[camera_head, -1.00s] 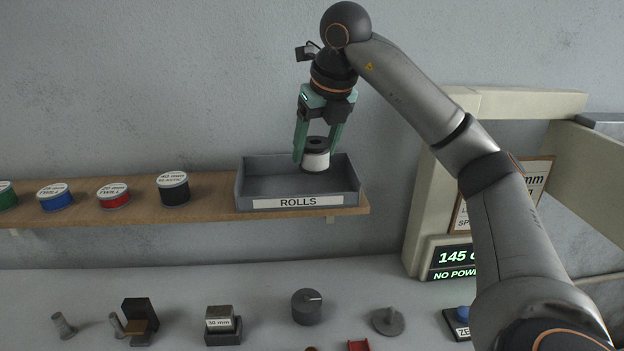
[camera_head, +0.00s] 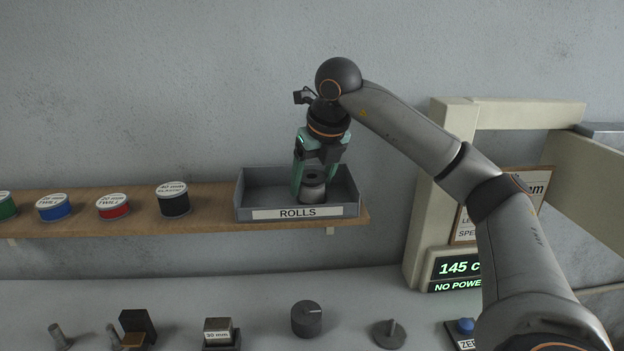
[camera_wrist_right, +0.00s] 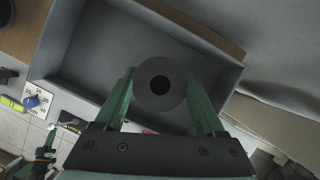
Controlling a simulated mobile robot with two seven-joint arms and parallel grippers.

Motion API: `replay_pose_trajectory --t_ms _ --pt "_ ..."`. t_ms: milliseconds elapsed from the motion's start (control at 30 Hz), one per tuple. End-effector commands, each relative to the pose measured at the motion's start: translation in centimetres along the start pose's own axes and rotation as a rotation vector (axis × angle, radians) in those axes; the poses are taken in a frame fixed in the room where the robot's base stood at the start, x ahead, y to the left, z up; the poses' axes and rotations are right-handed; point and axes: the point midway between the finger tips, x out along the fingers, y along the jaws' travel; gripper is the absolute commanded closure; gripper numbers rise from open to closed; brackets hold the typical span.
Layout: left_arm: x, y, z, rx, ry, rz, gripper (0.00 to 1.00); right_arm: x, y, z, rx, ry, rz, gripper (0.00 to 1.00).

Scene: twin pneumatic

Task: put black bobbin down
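The black bobbin (camera_head: 313,187) has a dark top with a centre hole and a paler side. It is upright inside the grey tray labelled ROLLS (camera_head: 297,212), right of its middle. My right gripper (camera_head: 316,182) points down with its green fingers on either side of the bobbin, shut on it. The wrist view shows the bobbin's round top (camera_wrist_right: 160,83) between the fingertips. I cannot tell whether its underside touches the tray floor. A small green and black shape at the lower left of the wrist view looks like my left gripper (camera_wrist_right: 46,143); its fingers are too small to read.
The tray stands at the right end of a wooden shelf (camera_head: 135,228). Labelled black (camera_head: 174,202), red (camera_head: 113,208) and blue (camera_head: 54,210) rolls stand to its left. The tray's left part is empty. A bench with a dark knob (camera_head: 307,320) lies below.

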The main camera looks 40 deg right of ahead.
Motion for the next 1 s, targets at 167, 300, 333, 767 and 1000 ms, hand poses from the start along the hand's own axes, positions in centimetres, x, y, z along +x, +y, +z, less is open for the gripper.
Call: replay_pose_trajectory --t_ms 167,300,333,767,1000 --pt "0.0 0.0 0.0 0.0 0.0 0.0 1.0 0.0 0.0 0.0 0.0 0.001 0.0 0.07" --pt "0.0 0.0 0.0 0.0 0.0 0.0 1.0 0.0 0.0 0.0 0.0 0.001 0.0 0.02" --pt "0.0 0.0 0.0 0.0 0.0 0.0 1.0 0.0 0.0 0.0 0.0 0.001 0.0 0.02" --pt "-0.3 0.0 -0.3 0.0 0.0 0.0 1.0 -4.3 0.1 0.3 -0.001 -0.005 0.003 0.02" --pt "-1.8 0.1 -1.9 0.0 -0.002 0.0 1.0 -10.1 0.0 0.5 0.0 -0.004 0.0 0.02"
